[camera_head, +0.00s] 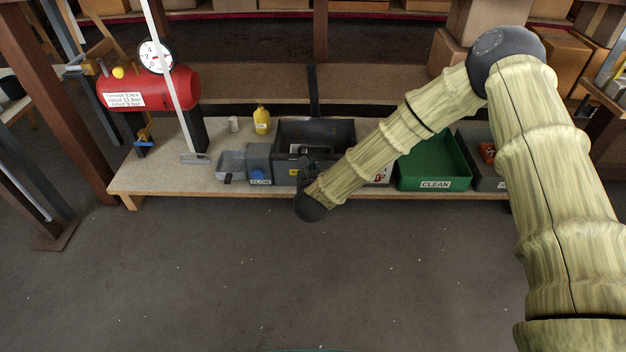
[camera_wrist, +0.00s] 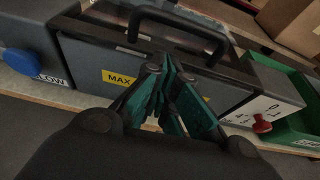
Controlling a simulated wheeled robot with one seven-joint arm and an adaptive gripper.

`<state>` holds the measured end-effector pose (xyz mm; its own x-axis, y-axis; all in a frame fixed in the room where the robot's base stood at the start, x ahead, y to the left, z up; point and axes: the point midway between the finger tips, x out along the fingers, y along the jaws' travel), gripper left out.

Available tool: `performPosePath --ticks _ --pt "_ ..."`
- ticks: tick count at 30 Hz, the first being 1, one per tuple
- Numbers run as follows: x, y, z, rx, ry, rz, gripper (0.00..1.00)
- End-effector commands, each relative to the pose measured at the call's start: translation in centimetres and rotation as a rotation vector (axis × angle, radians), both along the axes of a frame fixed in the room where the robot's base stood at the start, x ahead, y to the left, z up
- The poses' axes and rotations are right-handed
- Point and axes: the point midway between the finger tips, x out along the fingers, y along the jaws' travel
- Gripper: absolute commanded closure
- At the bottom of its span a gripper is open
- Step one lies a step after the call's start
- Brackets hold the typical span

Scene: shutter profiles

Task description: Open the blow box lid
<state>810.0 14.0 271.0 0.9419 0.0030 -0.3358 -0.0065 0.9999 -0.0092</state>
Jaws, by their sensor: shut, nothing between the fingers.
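A large dark grey box (camera_head: 340,132) stands on the bench, with a yellow MAX label (camera_wrist: 118,77) on its front in the wrist view. A black bar handle (camera_wrist: 180,25) arches across its upper side in that view. I cannot tell for certain which panel is the lid. A grey unit (camera_head: 259,154) marked BLOW, with a blue button (camera_wrist: 18,61), adjoins the box on the left. My gripper (camera_wrist: 172,62) is shut and empty, its green fingers close in front of the box beneath the handle. It also shows in the head view (camera_head: 308,165); contact is unclear.
A panel with a red knob (camera_wrist: 262,124) is on the box's right. A green CLEAN bin (camera_head: 440,158) stands further right. A small grey tray (camera_head: 231,164), a yellow bottle (camera_head: 262,120) and a red tank (camera_head: 150,90) are to the left. The floor in front is clear.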

Motion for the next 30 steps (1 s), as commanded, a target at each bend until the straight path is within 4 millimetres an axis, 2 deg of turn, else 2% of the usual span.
performPosePath --ticks 9,30 --pt "1.0 0.0 1.4 0.000 0.000 0.000 1.00" --pt "1.1 -0.3 2.3 0.000 0.017 -0.005 1.00"
